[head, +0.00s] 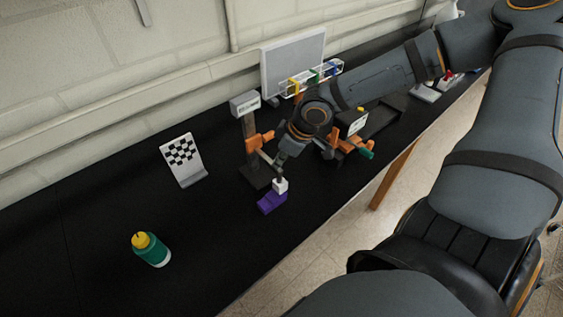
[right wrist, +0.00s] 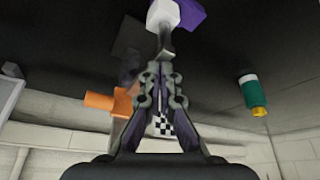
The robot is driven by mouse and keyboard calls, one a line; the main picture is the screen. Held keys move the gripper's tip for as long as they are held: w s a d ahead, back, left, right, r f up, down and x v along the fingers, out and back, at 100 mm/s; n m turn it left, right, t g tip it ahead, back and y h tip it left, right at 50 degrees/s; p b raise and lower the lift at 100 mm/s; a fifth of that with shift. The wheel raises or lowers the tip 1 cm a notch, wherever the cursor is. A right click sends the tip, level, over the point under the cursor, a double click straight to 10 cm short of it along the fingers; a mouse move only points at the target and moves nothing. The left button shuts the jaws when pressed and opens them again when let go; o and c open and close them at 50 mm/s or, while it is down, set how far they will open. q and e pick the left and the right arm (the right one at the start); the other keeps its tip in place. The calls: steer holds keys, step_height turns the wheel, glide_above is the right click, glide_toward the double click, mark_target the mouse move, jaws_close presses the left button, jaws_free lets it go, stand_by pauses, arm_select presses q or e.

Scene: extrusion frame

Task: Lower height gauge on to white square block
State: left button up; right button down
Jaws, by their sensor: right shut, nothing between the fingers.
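The height gauge (head: 248,128) stands on the black bench, with a grey head on top, a post, an orange slider (head: 265,137) and a dark base. The orange slider also shows in the right wrist view (right wrist: 107,102). A white square block (head: 281,186) sits on a purple block (head: 271,203) in front of the gauge; the white block is at the top of the right wrist view (right wrist: 165,14). My right gripper (right wrist: 161,68) is shut and empty, close to the gauge's arm above the white block. A grey piece lies between its tips and the block; contact is unclear. My left gripper is out of view.
A checkered board (head: 183,160) stands to the left. A green bottle with a yellow cap (head: 151,250) is at the front left. A grey panel (head: 293,63) stands behind. An orange tool with a green end (head: 349,146) is right of the gripper. The left bench is mostly clear.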

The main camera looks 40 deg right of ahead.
step_height(320, 180, up, 8)
steer(key=p, duration=0.7)
stand_by(0.3)
